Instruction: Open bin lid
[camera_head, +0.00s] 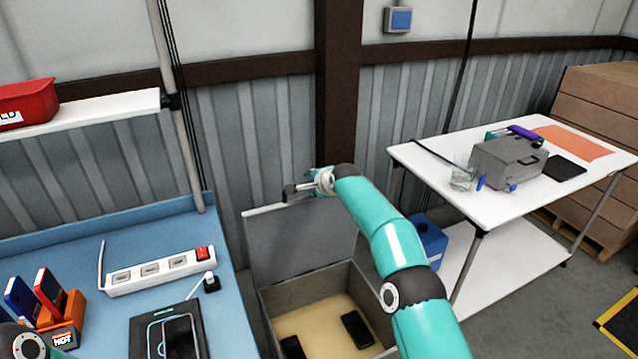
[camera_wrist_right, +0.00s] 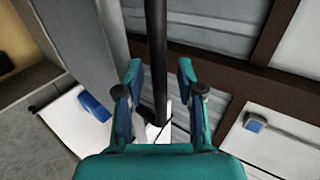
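The grey bin (camera_head: 285,319) stands on the floor between the blue bench and the white table. Its lid (camera_head: 290,245) is raised to near upright at the back, so the inside shows. Two dark phones (camera_head: 357,329) lie on the tan bin floor, one partly cut off by the frame. My right gripper (camera_head: 297,189) is at the lid's top edge; whether it touches the lid is unclear. In the right wrist view the gripper's fingers (camera_wrist_right: 160,88) are apart with nothing held between them. The grey lid (camera_wrist_right: 88,45) is left of them. My left gripper is not in view.
A blue bench (camera_head: 130,245) at left holds a power strip (camera_head: 160,272) and phones. A white table (camera_head: 430,165) at right holds a grey box (camera_head: 508,163) and a glass. A blue container (camera_head: 428,240) is beside the bin. A corrugated wall is behind.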

